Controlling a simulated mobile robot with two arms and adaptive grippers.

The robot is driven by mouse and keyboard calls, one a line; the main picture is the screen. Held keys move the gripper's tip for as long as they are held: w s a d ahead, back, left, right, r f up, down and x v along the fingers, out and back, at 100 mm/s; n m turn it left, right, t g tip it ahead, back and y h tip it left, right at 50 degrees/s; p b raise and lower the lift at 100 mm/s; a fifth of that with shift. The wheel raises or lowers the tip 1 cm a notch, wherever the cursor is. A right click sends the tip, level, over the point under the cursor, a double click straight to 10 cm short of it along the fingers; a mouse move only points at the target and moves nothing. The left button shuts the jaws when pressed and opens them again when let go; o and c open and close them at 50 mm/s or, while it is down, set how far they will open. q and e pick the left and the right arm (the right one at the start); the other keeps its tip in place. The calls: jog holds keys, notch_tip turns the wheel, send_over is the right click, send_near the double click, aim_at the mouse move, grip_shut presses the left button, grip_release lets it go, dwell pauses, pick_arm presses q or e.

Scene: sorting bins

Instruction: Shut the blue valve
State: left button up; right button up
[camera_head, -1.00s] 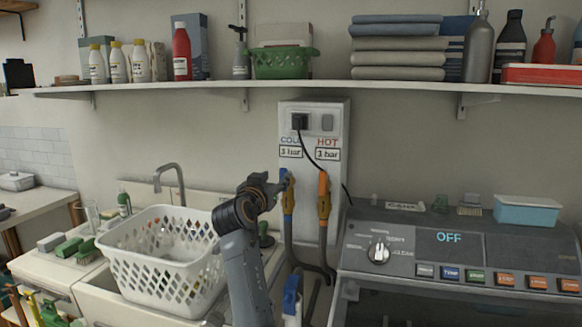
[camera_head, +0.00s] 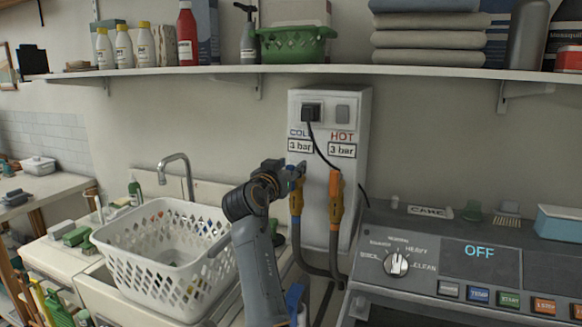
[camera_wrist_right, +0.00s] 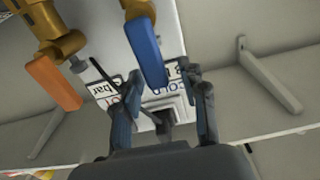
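The blue valve is a blue lever (camera_wrist_right: 147,48) on a brass body, under the COLD label on the white wall panel (camera_head: 352,112). In the head view its brass body (camera_head: 296,204) shows, and my right gripper (camera_head: 298,170) partly hides the lever. In the wrist view my right gripper (camera_wrist_right: 165,82) is open, with its two fingers apart and the lever's free end reaching toward the gap between them. I cannot tell whether a finger touches it. The lever points roughly along its pipe, upward in the head view. My left gripper is out of view.
An orange lever (camera_head: 336,184) on the HOT valve stands close to the right; it also shows in the wrist view (camera_wrist_right: 54,82). A black cable hangs across the panel. A white basket (camera_head: 165,265) stands left, a grey machine (camera_head: 480,250) right, and a shelf (camera_head: 300,71) above.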

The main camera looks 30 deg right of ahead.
jog(key=shift+d, duration=0.1)
jog(key=c, duration=0.7)
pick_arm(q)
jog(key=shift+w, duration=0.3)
pick_arm(e)
grip_shut()
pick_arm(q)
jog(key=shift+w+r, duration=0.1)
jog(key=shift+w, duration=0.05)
pick_arm(e)
jog(key=shift+w, duration=0.15)
pick_arm(q)
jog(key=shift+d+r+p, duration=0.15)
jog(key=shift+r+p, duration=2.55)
jog(key=shift+p, duration=0.05)
pick_arm(e)
jog(key=w+a+f+n, duration=0.4)
jog(key=f+n, duration=0.2)
jog(key=n, duration=1.2)
jog(key=shift+w+f, duration=0.1)
jog(key=o, duration=0.9)
grip_release()
